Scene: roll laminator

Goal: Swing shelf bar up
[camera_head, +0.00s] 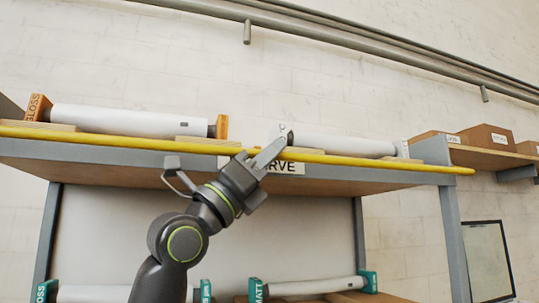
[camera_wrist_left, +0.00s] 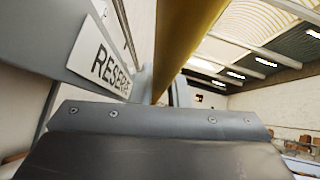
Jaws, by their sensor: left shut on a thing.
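The yellow shelf bar (camera_head: 380,162) runs along the front edge of the upper shelf, nearly level across the head view. My left gripper (camera_head: 262,157) reaches up from below and is shut on the bar near its middle. In the left wrist view, the bar (camera_wrist_left: 186,40) runs away from the camera at the top, above my dark gripper body. The fingertips' contact with the bar is partly hidden there. My right gripper is in neither view.
Behind the bar, white rolls with orange end blocks (camera_head: 130,120) and another white roll (camera_head: 345,145) lie on the upper shelf (camera_head: 100,150). The RESERVE label (camera_wrist_left: 98,60) is beside the gripper. Boxes (camera_head: 486,137) stand right. Teal-ended rolls (camera_head: 310,287) lie below.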

